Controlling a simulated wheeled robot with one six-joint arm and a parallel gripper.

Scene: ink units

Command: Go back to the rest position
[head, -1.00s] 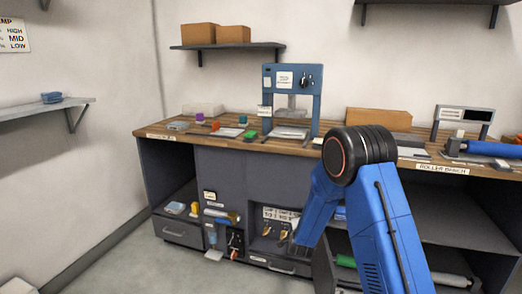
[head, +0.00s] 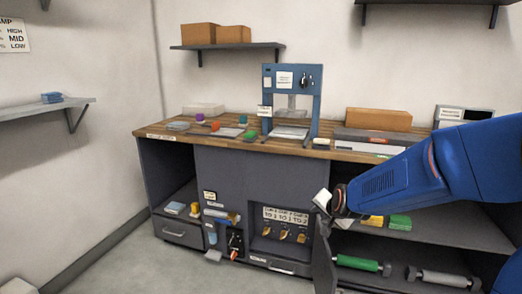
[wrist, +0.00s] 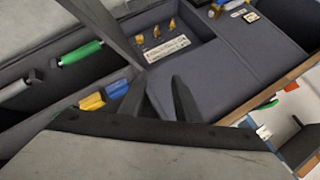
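My arm reaches in from the right edge of the head view, in front of the bench. Its wrist end is low, beside the open cabinet door (head: 323,262) and below the worktop. My gripper's fingers are not clear in the head view. In the wrist view my gripper (wrist: 158,85) shows two dark fingers standing apart, with nothing seen between them. Beyond them are the cabinet front and a recess with several yellow hooks or keys (wrist: 157,32). I cannot tell whether the arm touches the door.
The wooden worktop (head: 240,144) carries a blue press (head: 267,85) and small coloured items. A green roller (head: 358,263) lies lower. The floor at left is clear.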

